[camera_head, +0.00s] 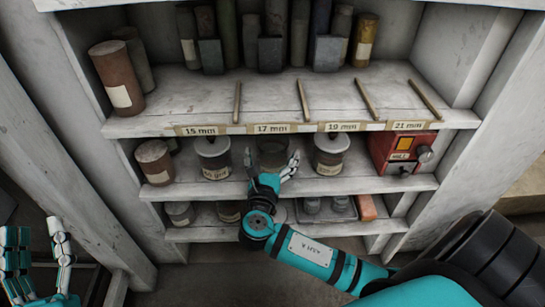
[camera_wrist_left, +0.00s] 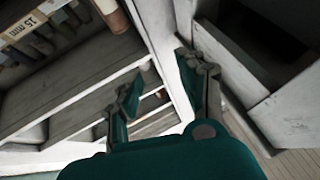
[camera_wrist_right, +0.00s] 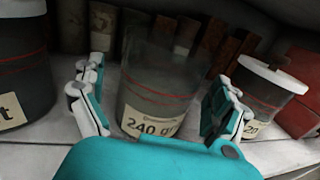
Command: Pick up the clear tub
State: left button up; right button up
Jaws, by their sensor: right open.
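The clear tub (camera_wrist_right: 160,85) stands upright on the shelf in the right wrist view, see-through with red lines and a "240" label. In the head view the tub (camera_head: 272,146) shows partly behind my right gripper. My right gripper (camera_head: 271,166) is open, and in the right wrist view its fingers (camera_wrist_right: 158,105) stand on either side of the tub; I cannot tell whether they touch it. My left gripper (camera_head: 38,240) is at the lower left, away from the shelves. In the left wrist view its fingers (camera_wrist_left: 160,75) are spread apart and nothing is between them.
On the same shelf, lidded jars stand to the left (camera_head: 212,160) and right (camera_head: 331,155) of the tub. A red box (camera_head: 400,150) is farther right. The shelf above (camera_head: 270,92) carries thin sticks with size labels. The shelf below holds several items, including a red block (camera_head: 366,207).

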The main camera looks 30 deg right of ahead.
jog(key=shift+x, duration=0.8)
pick_arm(q)
jog(key=shift+s+r+t, duration=0.6)
jog(key=shift+r+t, duration=0.1)
jog(key=shift+r, duration=0.2)
pick_arm(e)
jog(key=c, duration=1.3)
